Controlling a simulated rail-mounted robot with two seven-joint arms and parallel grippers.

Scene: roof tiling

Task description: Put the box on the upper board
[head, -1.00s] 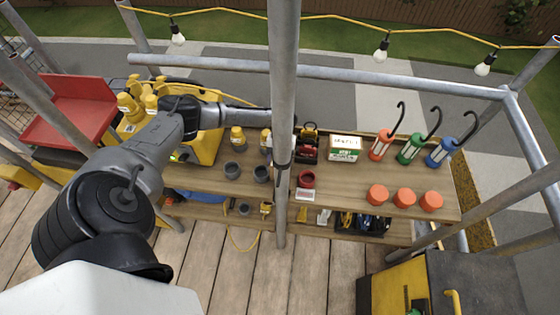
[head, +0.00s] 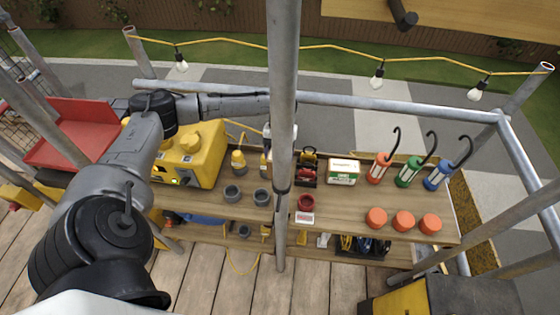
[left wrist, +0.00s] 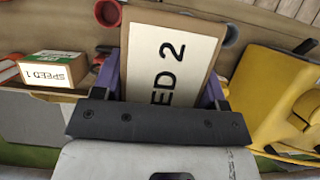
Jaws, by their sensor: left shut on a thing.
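My left gripper (left wrist: 164,78) is shut on a box (left wrist: 178,62), seen close up in the left wrist view. The box has a white label ending in "ED 2", and a purple finger sits on either side of it. In the head view my left arm reaches across to the grey pole, and the gripper and held box are mostly hidden behind it. A second box, marked "SPEED 1" (left wrist: 54,70), sits on the workbench; the head view shows a white and green box (head: 343,171) there. A wooden board (head: 470,22) spans the top right of the head view. My right gripper is not in view.
The workbench's top (head: 330,219) holds orange caps (head: 403,221), hooked lamps (head: 410,171), grey cups (head: 262,197) and a yellow machine (head: 195,155). A grey upright pole (head: 282,90) and a rail (head: 400,103) cross the space. Bulbs (head: 377,80) hang from a yellow cord.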

